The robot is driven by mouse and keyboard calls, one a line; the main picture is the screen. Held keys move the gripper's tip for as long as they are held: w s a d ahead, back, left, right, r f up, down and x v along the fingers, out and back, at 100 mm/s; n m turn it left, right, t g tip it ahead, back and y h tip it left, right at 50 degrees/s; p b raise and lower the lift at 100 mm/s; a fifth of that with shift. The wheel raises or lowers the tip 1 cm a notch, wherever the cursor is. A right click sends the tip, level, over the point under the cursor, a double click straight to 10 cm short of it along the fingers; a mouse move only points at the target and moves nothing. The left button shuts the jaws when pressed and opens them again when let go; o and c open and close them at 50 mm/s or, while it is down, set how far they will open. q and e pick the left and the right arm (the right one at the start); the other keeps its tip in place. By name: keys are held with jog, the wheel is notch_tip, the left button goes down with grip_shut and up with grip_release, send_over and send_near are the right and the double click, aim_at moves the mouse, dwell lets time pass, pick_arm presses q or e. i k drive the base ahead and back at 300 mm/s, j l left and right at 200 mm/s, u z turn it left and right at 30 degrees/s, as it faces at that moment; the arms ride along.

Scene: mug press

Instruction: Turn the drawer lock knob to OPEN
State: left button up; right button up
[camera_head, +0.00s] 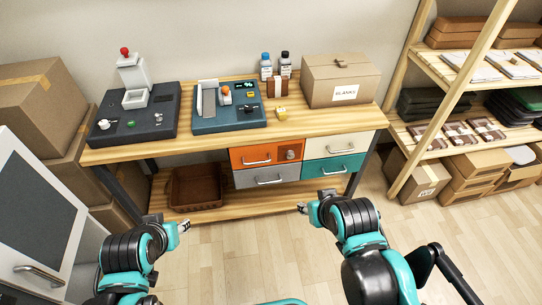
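The drawer lock knob (290,154) is a small round knob on the right part of the orange drawer front (238,158), under the wooden tabletop. Its marking is too small to read. The orange drawer looks shut, with a silver handle left of the knob. My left gripper (185,226) is low in front of the bench at the left, away from the drawers. My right gripper (302,208) is below and in front of the drawers, apart from the knob. Both grippers are small in view and I cannot tell how far their fingers are spread. Neither touches the drawers.
Grey (248,178), cream (365,143) and teal (345,168) drawers adjoin the orange one. Two machines (135,115) (229,108) and a BLANKS box (340,79) stand on the tabletop. A brown bin (196,188) sits on the lower shelf. The floor before the drawers is clear.

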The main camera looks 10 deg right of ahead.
aim_at(290, 154)
jog(key=k+l, duration=0.15)
jog(key=l, duration=0.2)
jog(key=k+l, duration=0.2)
jog(key=l, duration=0.15)
jog(key=k+l, duration=0.15)
jog(key=l, duration=0.25)
